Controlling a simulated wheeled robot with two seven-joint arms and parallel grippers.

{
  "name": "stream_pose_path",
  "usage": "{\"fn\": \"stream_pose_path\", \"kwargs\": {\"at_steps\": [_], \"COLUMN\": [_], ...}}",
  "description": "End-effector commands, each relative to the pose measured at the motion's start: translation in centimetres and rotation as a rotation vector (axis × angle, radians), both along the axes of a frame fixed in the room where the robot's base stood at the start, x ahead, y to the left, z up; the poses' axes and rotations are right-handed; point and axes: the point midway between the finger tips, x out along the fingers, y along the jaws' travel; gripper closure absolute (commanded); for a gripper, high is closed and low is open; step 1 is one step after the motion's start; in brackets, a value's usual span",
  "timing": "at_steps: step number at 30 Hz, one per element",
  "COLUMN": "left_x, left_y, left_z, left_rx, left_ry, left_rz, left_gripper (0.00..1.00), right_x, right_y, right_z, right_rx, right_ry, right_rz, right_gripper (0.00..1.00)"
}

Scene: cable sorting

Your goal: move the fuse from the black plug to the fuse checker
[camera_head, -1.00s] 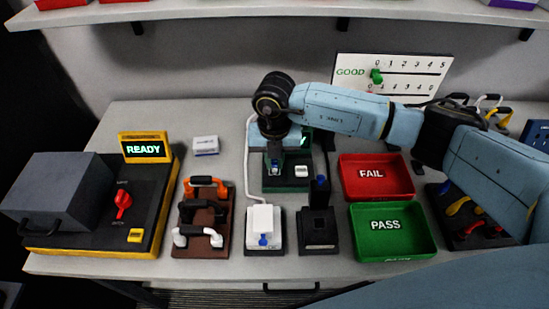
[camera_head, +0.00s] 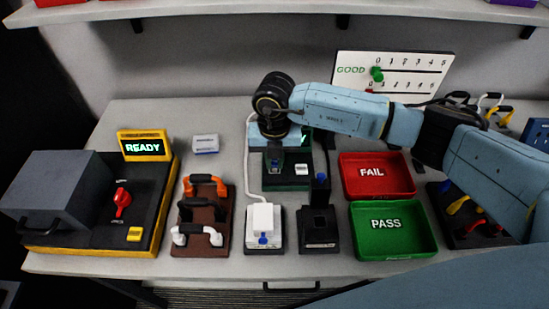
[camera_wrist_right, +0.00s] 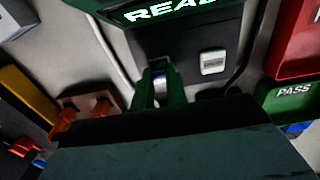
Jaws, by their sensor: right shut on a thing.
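The fuse checker (camera_head: 286,184) is a dark green box at the middle of the table, with a white button on its right side. In the right wrist view the checker (camera_wrist_right: 190,42) has a green lit screen at the top. My right gripper (camera_head: 273,166) points down over the checker's left part. In its wrist view the green fingers (camera_wrist_right: 159,76) are shut on the fuse (camera_wrist_right: 160,80), a small pale piece mostly hidden between them. I cannot tell whether the fuse touches the checker. The black plug (camera_head: 319,232) stands in front of the checker. My left gripper is not in view.
A white plug (camera_head: 264,226) with a cord stands left of the black one. Red FAIL (camera_head: 377,190) and green PASS (camera_head: 364,244) trays lie to the right. A brown rack (camera_head: 204,247) and a large READY machine (camera_head: 90,236) stand to the left.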

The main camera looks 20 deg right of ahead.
Motion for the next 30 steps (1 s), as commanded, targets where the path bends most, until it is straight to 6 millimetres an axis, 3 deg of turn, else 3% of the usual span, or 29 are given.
{"fn": "stream_pose_path", "kwargs": {"at_steps": [14, 15, 20, 26, 30], "left_x": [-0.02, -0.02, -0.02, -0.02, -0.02], "left_y": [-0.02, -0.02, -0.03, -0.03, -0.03], "left_z": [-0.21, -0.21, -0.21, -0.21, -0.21], "left_rx": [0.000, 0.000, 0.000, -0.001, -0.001], "left_ry": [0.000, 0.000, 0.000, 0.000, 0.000], "left_rz": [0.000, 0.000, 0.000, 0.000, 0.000], "left_gripper": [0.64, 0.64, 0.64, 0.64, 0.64], "right_x": [0.00, 0.00, 0.00, 0.00, 0.00], "right_y": [0.00, 0.00, 0.00, 0.00, 0.00], "right_z": [-0.28, -0.28, -0.28, -0.28, -0.28], "right_rx": [0.000, 0.000, 0.000, 0.000, 0.000], "right_ry": [0.000, 0.000, 0.000, 0.000, 0.000], "right_rz": [0.000, 0.000, 0.000, 0.000, 0.000], "right_gripper": [1.00, 0.83, 0.62, 0.60, 0.43]}}
